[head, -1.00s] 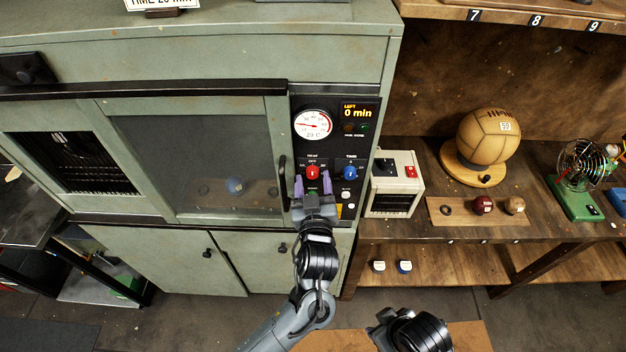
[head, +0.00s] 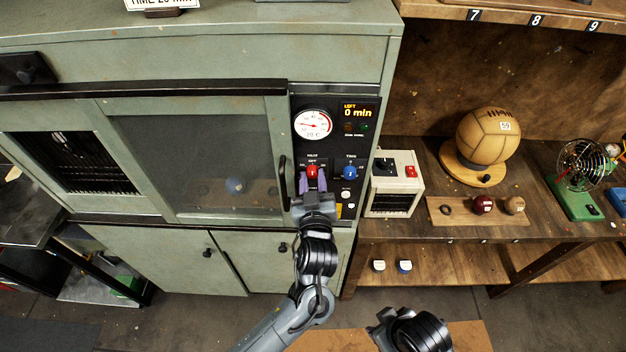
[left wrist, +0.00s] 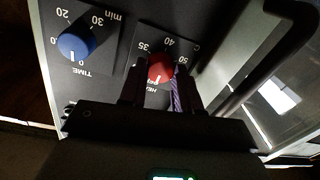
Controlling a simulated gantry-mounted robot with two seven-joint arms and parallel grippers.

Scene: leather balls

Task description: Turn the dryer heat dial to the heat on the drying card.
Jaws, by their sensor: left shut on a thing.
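The red heat dial (head: 312,172) is on the dryer's dark control panel, below the round gauge. My left gripper (head: 313,181) is shut on it, one purple finger on each side. In the left wrist view the red dial (left wrist: 161,68) sits between the fingers. The marks 35, 40 and 50 show around it, and its white line points down, toward a partly hidden label. The drying card (head: 163,4) on top of the dryer is cut off by the frame; only "TIME 20 min" reads. My right gripper (head: 384,324) is low in the head view, its fingers unclear.
The blue time dial (head: 349,172) is just right of the heat dial, pointing to 0. The dryer door handle (head: 283,182) stands close to the left of my gripper.

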